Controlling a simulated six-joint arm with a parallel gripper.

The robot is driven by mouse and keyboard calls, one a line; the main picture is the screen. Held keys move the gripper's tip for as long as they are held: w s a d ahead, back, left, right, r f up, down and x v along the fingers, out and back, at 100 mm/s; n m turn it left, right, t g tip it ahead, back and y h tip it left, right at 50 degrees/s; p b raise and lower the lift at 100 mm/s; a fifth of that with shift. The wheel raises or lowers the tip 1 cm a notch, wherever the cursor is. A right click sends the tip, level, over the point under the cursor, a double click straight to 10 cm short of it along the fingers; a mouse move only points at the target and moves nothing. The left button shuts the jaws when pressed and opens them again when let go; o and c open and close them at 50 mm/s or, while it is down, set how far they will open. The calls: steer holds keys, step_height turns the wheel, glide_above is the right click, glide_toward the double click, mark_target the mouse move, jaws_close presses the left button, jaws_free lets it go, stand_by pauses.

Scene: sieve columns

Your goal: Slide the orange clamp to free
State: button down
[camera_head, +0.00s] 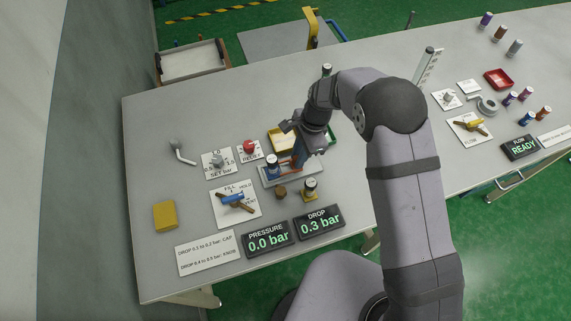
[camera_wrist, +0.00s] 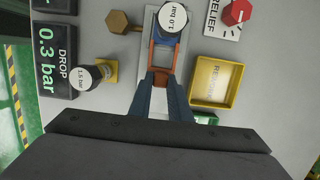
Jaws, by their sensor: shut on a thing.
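The orange clamp (camera_wrist: 162,86) is a fork with two long prongs, seen in the wrist view reaching up to the blue holder around the 1.0 bar column (camera_wrist: 172,18). In the head view the clamp (camera_head: 286,164) shows as a small orange strip between that column (camera_head: 272,161) and my gripper (camera_head: 298,157). My gripper (camera_wrist: 161,80) is shut on the clamp's near end, with its blue fingers on either side. The prongs lie beside the holder; their far tips are hidden under the column top, so I cannot tell how far they engage.
A grey plate (camera_head: 289,177) carries the holder. A yellow tray (camera_wrist: 215,82) and red relief knob (camera_wrist: 236,12) are near. Displays read pressure 0.0 bar (camera_head: 267,239) and drop 0.3 bar (camera_head: 319,221).

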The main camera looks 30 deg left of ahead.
steer(key=shift+w+d, duration=0.6)
steer(key=shift+w, duration=0.05)
steer(key=c, duration=1.7)
jaws_free()
steer(key=shift+r+p, duration=2.4)
steer(key=shift+r, duration=0.65)
